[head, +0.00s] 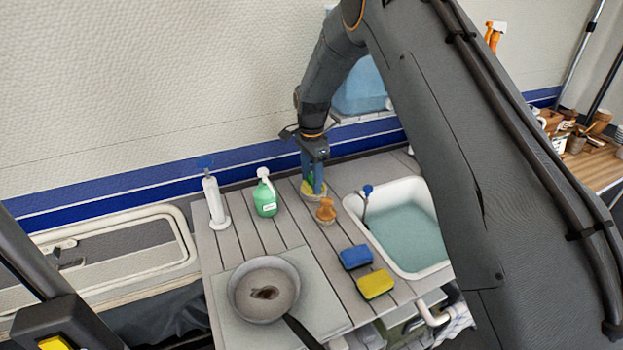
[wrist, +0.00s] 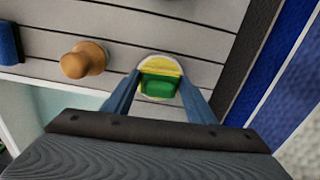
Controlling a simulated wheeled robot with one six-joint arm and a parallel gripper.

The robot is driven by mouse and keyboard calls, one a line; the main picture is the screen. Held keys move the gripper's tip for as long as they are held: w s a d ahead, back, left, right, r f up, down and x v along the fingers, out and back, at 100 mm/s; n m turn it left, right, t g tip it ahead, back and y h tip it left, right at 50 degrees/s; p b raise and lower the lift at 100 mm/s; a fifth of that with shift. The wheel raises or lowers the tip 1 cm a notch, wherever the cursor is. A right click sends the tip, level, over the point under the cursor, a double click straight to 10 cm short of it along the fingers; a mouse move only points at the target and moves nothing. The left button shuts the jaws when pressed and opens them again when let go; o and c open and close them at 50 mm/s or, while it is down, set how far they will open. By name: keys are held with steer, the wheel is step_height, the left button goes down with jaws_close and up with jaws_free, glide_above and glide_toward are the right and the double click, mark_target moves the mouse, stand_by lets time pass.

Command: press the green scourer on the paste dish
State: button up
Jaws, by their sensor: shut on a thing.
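My gripper (head: 313,184) points down at the back of the wooden counter, and its blue fingers are shut on the green scourer (wrist: 159,86). In the wrist view the scourer sits between the fingertips, over the paste dish (wrist: 152,63). The dish is round, with a pale rim and yellow paste showing around the scourer. In the head view the fingers hide most of the scourer and part of the dish. The scourer looks to be at or just over the paste; I cannot tell whether they touch.
A wooden-handled brush (head: 326,211) stands close in front of the dish. A green bottle (head: 265,196) and a white dish brush holder (head: 215,205) are to the left. A blue sponge (head: 356,257), a yellow sponge (head: 376,284), a pan (head: 264,289) and a water-filled sink (head: 408,235) are nearer.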

mark_target(311, 177)
steer(key=shift+r+p, duration=1.4)
steer(key=shift+r, duration=2.1)
